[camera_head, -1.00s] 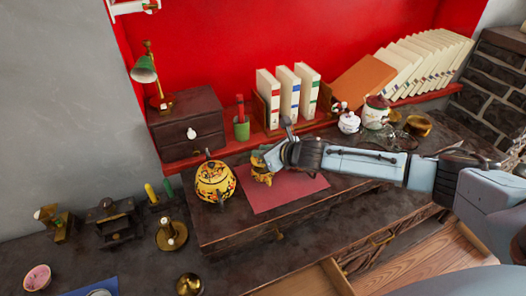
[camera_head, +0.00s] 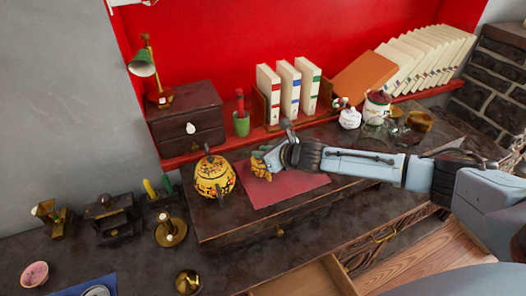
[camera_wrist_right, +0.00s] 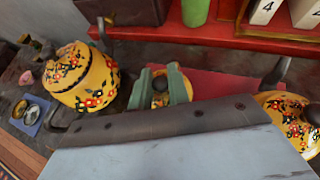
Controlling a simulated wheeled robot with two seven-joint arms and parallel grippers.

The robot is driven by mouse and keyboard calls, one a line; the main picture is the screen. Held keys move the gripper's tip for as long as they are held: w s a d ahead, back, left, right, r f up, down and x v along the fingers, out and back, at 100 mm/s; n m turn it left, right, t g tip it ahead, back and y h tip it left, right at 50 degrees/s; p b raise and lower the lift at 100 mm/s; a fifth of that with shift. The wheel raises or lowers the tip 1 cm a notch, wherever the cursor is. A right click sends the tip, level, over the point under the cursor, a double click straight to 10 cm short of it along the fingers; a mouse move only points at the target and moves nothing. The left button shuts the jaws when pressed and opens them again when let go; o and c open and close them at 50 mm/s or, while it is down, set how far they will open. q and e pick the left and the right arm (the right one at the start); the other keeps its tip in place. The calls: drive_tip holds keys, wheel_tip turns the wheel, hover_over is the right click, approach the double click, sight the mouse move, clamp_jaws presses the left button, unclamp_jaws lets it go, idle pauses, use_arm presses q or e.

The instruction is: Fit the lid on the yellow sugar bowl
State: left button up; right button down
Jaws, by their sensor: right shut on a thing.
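My right gripper (camera_wrist_right: 163,86) has green fingertips shut around a dark knob in the right wrist view. Yellow shows below the knob, which appears to be the lid (camera_wrist_right: 160,101). A yellow flowered vessel (camera_wrist_right: 297,122), probably the sugar bowl, is cut off at the right edge and partly hidden by my gripper body. In the head view my right gripper (camera_head: 258,157) is over the red mat, with a yellow flowered piece (camera_head: 262,171) at its tips; I cannot tell whether that is bowl or lid. My left gripper is not in view.
A larger yellow flowered pot (camera_head: 214,180) stands close left of my right gripper. Behind are a dark drawer box (camera_head: 187,125), a green cup (camera_head: 241,127) and upright books (camera_head: 290,90). The red mat (camera_head: 290,190) is bare in front of the gripper.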

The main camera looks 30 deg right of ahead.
drive_tip(key=shift+f, duration=0.15)
drive_tip(key=c, duration=1.3)
unclamp_jaws()
drive_tip(key=shift+o, duration=0.2)
drive_tip(key=v, duration=1.3)
drive_tip(key=shift+s, duration=0.15)
